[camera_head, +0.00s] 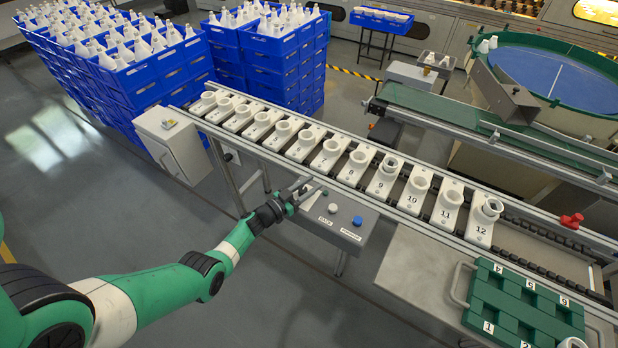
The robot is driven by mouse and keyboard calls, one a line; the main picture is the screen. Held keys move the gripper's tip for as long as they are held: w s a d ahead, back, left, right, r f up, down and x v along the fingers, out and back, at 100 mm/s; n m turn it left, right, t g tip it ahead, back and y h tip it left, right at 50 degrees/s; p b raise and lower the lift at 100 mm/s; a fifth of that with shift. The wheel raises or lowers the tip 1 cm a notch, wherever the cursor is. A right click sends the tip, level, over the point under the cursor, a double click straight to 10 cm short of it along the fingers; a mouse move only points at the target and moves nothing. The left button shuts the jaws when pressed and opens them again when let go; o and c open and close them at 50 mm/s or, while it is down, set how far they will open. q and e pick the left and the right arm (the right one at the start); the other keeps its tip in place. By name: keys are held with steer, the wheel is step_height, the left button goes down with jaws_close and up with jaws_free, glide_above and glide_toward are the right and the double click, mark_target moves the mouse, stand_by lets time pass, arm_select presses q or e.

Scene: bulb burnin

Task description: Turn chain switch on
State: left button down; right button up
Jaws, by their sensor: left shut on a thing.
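A grey control panel (333,232) stands in front of the chain conveyor, with a pale button (333,208) and a blue button (357,220) on its top. My left gripper (309,189) is at the panel's left end and is shut on the chain switch there. The fingers hide the switch, so its position cannot be told. The chain conveyor carries a row of white numbered sockets (387,172), with 12 at the right end (485,215). My right gripper is not in view.
A green numbered tray (513,312) lies on a metal table at the lower right. Blue crates (145,85) of white bulbs are stacked at the back left. A grey cabinet (175,140) stands left of the conveyor. A red knob (571,220) is at the right. The floor at left is clear.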

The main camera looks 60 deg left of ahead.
arm_select(q)
steer(key=shift+d+m+t+h+b, duration=0.2)
steer(key=shift+m+t+h+b, duration=0.15)
steer(key=shift+m+h, duration=0.95)
steer(key=shift+r+n+h, duration=0.1)
steer(key=shift+n+h, duration=0.2)
steer(key=shift+c, duration=2.2)
jaws_free()
